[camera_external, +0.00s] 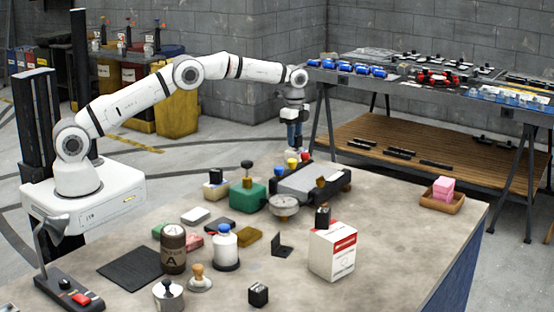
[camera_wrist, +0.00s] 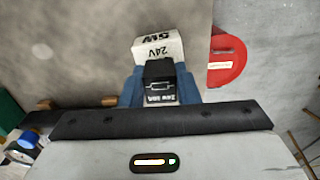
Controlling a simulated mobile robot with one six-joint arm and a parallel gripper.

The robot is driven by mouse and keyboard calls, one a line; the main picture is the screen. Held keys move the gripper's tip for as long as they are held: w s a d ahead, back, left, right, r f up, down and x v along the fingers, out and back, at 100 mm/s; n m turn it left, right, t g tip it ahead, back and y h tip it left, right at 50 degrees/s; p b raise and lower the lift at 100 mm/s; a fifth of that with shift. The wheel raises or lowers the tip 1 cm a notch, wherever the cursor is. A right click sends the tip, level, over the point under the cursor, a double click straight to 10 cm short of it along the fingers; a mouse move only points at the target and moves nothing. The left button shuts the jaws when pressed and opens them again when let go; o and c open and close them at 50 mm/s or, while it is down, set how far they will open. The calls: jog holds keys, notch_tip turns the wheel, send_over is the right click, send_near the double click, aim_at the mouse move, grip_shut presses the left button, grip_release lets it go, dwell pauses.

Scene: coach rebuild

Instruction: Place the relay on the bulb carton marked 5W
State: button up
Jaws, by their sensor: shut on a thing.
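My gripper (camera_external: 293,138) hangs pointing down over the far side of the table in the external view. In the wrist view its blue fingers (camera_wrist: 160,88) are shut on a black relay (camera_wrist: 160,78) with pale lettering. A white bulb carton marked 5W and 24V (camera_wrist: 158,46) shows just past the relay, upside down in this view. The relay overlaps its near edge, and I cannot tell whether they touch. In the external view the held relay is too small to make out, and I cannot clearly identify the 5W carton there.
A red round thing (camera_wrist: 227,62) lies right of the fingers. A dark tray fixture (camera_external: 312,183) and round gauge (camera_external: 284,206) stand near the gripper. A white and red carton (camera_external: 332,252) bears a black block (camera_external: 322,217). The table's front right is clear.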

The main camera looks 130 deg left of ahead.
jog(key=shift+f, duration=0.45)
jog(key=shift+f, duration=0.2)
jog(key=o, duration=1)
jog(key=shift+c, duration=0.2)
notch_tip(320, 180, up, 12)
jog(key=shift+r, duration=0.2)
